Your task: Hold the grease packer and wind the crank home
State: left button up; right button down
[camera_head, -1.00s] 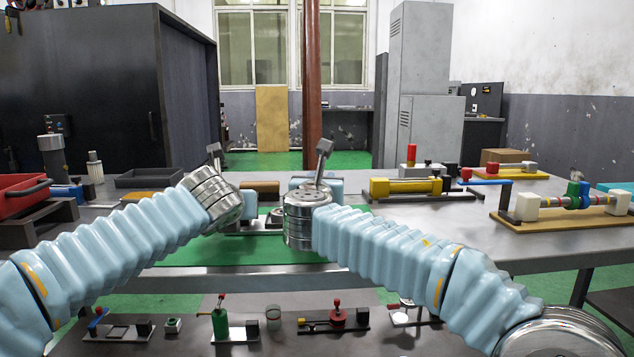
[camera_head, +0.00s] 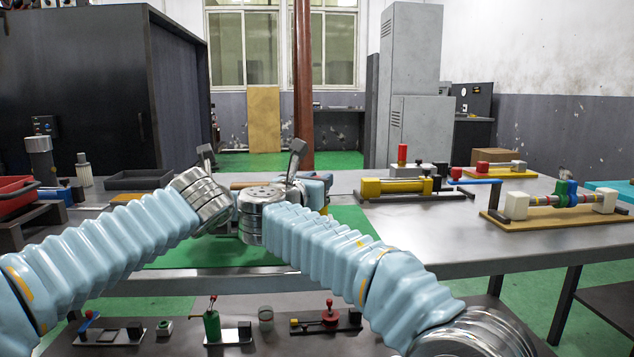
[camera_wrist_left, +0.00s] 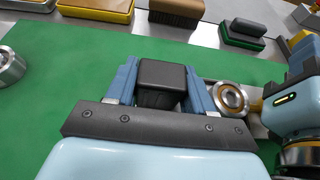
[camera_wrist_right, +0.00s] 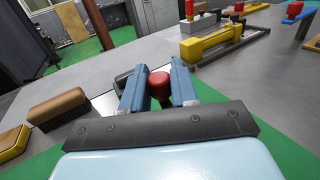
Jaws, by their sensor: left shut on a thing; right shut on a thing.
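In the left wrist view, my left gripper (camera_wrist_left: 161,68) is shut on a black block (camera_wrist_left: 161,84), apparently part of the grease packer, above the green mat (camera_wrist_left: 55,85). A metal ring with an orange-brown inner band (camera_wrist_left: 229,97) sits just right of the fingers. My right gripper and wrist show at that view's right edge. In the right wrist view, my right gripper (camera_wrist_right: 158,70) is shut on a red knob (camera_wrist_right: 159,86), apparently the crank's handle. The rest of the packer and crank is mostly hidden by the wrists in the head view.
A yellow cylinder fixture (camera_head: 395,187) and a shaft fixture (camera_head: 560,200) stand on the table to the right. A red bin (camera_head: 15,190) is at left. A lower shelf holds small fixtures.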

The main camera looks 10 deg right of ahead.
jog(key=c, duration=1)
grip_release()
notch_tip(320, 180, up, 9)
jog(key=shift+w+f, duration=0.1)
jog(key=shift+r, duration=0.55)
